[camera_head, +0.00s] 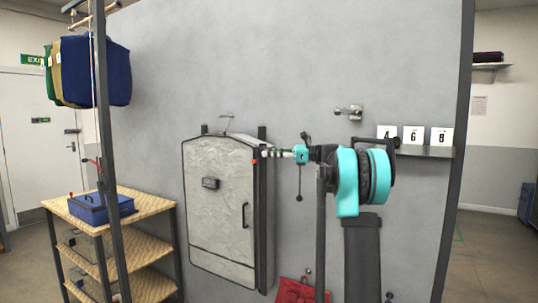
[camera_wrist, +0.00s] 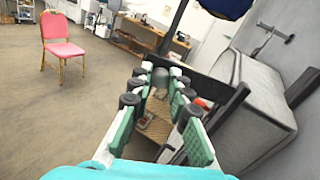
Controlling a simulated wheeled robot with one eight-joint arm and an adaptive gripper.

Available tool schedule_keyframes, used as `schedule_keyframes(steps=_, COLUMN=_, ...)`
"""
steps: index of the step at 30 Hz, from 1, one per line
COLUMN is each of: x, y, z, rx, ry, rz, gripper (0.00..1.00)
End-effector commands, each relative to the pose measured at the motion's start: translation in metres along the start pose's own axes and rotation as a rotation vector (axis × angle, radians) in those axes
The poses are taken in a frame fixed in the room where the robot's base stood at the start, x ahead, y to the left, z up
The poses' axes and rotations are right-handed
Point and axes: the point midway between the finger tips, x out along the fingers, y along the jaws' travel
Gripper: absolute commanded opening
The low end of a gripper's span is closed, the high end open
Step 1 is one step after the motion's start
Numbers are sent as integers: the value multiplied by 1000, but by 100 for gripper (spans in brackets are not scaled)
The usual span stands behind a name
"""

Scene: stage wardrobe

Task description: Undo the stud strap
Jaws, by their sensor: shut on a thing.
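My gripper (camera_wrist: 160,82) points left, near the top right corner of a grey textured case (camera_head: 222,205) on the wall. Its fingers, with green pads and dark rollers, are shut on a small grey, rounded piece between the tips in the wrist view. It appears to be the end of the stud strap, but it is mostly hidden by the fingers. In the head view the fingertips (camera_head: 266,153) are close to the case's dark right-hand post, beside a small red spot. No stud can be made out. The case also shows in the wrist view (camera_wrist: 255,110).
A wooden shelf unit (camera_head: 152,205) with a blue box (camera_head: 103,209) stands left of the case. A red item (camera_head: 295,291) hangs low on the wall. A pink chair (camera_wrist: 65,38) stands on open floor.

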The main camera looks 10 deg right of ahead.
Motion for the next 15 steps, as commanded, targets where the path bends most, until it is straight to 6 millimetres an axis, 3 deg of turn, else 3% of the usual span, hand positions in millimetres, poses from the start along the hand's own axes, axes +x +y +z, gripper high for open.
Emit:
schedule_keyframes(steps=2, x=0, y=0, z=0, rx=0, ry=1, rz=-1, gripper=0)
schedule_keyframes(steps=3, x=0, y=0, z=0, rx=0, ry=1, rz=-1, gripper=20)
schedule_keyframes(steps=8, x=0, y=0, z=0, rx=0, ry=1, rz=-1, gripper=39)
schedule_keyframes(steps=15, x=0, y=0, z=0, rx=0, ry=1, rz=-1, gripper=39)
